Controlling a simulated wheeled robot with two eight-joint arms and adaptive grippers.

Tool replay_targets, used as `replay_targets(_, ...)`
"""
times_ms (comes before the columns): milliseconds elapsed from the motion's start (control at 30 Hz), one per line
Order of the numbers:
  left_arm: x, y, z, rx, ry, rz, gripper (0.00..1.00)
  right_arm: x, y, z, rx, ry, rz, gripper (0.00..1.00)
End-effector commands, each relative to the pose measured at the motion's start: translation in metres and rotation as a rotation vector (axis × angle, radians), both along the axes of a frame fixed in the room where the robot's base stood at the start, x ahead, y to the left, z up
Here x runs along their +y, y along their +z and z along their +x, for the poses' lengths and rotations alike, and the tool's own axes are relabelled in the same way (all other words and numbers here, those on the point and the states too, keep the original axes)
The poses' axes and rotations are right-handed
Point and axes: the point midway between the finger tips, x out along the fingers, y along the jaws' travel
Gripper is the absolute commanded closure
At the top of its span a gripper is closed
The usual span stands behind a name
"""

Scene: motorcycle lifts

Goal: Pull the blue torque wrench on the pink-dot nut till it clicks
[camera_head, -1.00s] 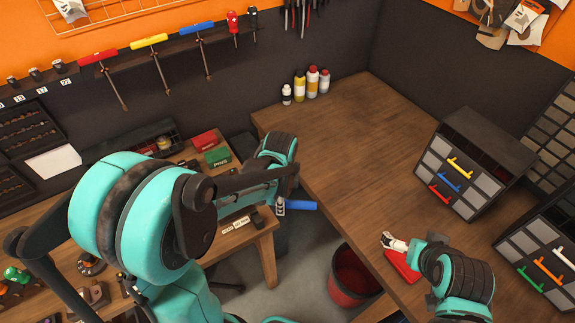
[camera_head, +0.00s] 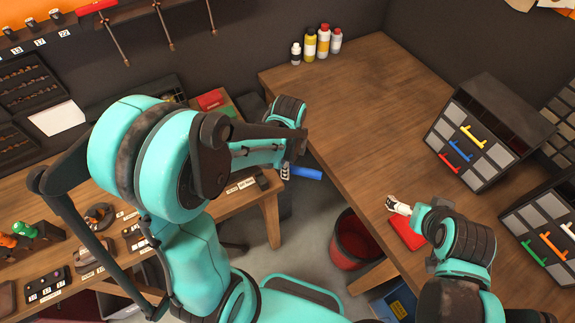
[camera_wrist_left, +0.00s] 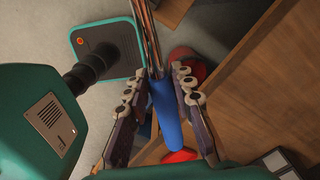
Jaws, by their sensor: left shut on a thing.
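The blue torque wrench shows its blue handle (camera_head: 307,173) beside my left gripper (camera_head: 286,172), above the gap between the two benches. In the left wrist view the handle (camera_wrist_left: 166,112) lies between the two fingers of my left gripper (camera_wrist_left: 158,100), which is shut on it. I see no pink-dot nut in these views.
The right wooden bench (camera_head: 345,115) is mostly clear, with several bottles (camera_head: 323,42) at its back and drawer cabinets (camera_head: 462,141) at its right. A red bin (camera_head: 355,240) stands on the floor between the benches. The left bench (camera_head: 262,205) holds trays and small parts.

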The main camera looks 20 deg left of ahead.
Motion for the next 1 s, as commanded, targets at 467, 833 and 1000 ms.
replay_targets(467, 0.0001, -0.0028, 0.0001, 0.0, 0.0, 0.001, 1.0, 0.0, -0.0017, 0.0001, 0.0, 0.0, 0.0, 0.0)
replay_targets(833, -0.0003, -0.0083, 0.0002, 0.0, 0.0, 0.001, 1.0, 0.0, -0.0085, 0.0001, 0.0, 0.0, 0.0, 0.0)
replay_targets(1000, -0.0003, -0.0082, 0.0003, 0.0, 0.0, 0.001, 1.0, 0.0, -0.0088, 0.0, 0.0, 0.0, 0.0, 0.0)
